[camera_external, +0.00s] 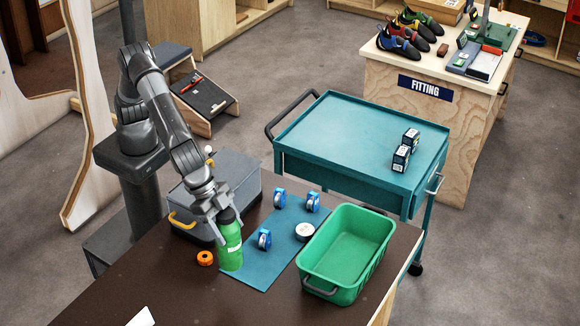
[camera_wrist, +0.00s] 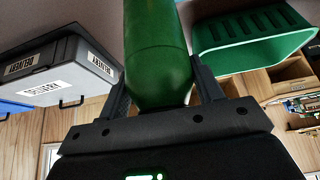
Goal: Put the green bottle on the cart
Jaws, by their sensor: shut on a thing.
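The green bottle (camera_external: 230,247) stands upright, or nearly so, at the left edge of the blue mat on the dark table. My gripper (camera_external: 226,214) is shut on the upper part of the bottle. In the wrist view the green bottle (camera_wrist: 158,50) fills the space between my two fingers (camera_wrist: 160,95). I cannot tell whether its base touches the table. The teal cart (camera_external: 345,133) stands behind the table, to the right of my arm. Two small dark boxes (camera_external: 405,150) stand on the right part of its top.
A green bin (camera_external: 318,268) stands right of the blue mat (camera_external: 262,273). Blue pulleys (camera_external: 265,240) and a white tape roll (camera_external: 305,231) are on the mat. An orange roll (camera_external: 205,258) lies left of the bottle. A grey case (camera_external: 238,172) is behind. The cart top's left and middle are clear.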

